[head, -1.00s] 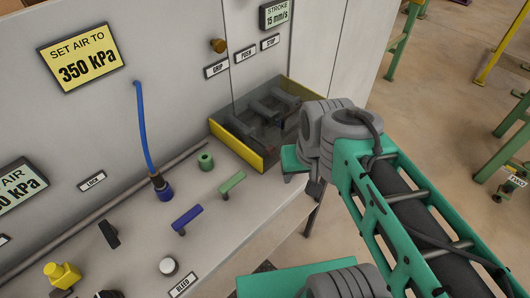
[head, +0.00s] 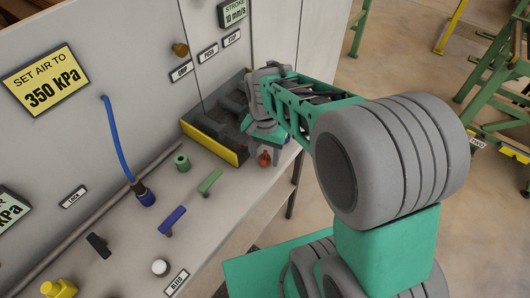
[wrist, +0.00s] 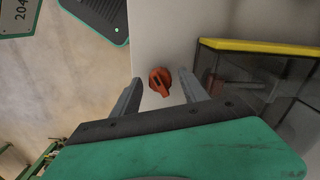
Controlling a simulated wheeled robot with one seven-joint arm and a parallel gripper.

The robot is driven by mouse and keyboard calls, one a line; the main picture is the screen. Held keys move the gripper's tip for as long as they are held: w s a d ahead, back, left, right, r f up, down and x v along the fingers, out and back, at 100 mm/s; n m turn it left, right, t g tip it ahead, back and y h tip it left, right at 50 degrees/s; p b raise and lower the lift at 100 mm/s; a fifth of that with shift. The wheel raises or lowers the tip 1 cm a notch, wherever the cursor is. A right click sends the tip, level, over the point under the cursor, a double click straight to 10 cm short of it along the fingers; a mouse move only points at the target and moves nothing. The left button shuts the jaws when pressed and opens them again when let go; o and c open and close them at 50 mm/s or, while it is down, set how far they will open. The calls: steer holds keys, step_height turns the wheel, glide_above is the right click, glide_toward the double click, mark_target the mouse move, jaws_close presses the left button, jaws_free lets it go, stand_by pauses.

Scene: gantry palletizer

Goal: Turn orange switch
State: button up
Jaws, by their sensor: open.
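The orange switch (wrist: 160,81) is a small rotary knob with a raised, dark-slotted grip on the white panel top. In the head view the orange switch (head: 264,158) sits near the panel's right end, just below the black box. My gripper (wrist: 158,88) is open, with one finger on each side of the switch in the wrist view. The fingers appear apart from the knob, and I cannot tell how far above the panel they are. In the head view my gripper (head: 264,148) is over the switch and partly hides it.
A black box with a yellow edge (head: 208,144) stands right behind the switch. A green lever (head: 209,181), green knob (head: 182,162), blue lever (head: 172,221) and blue hose (head: 118,140) lie to the left. The panel's front edge is close by.

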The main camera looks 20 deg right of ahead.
jaws_close()
stand_by(0.5)
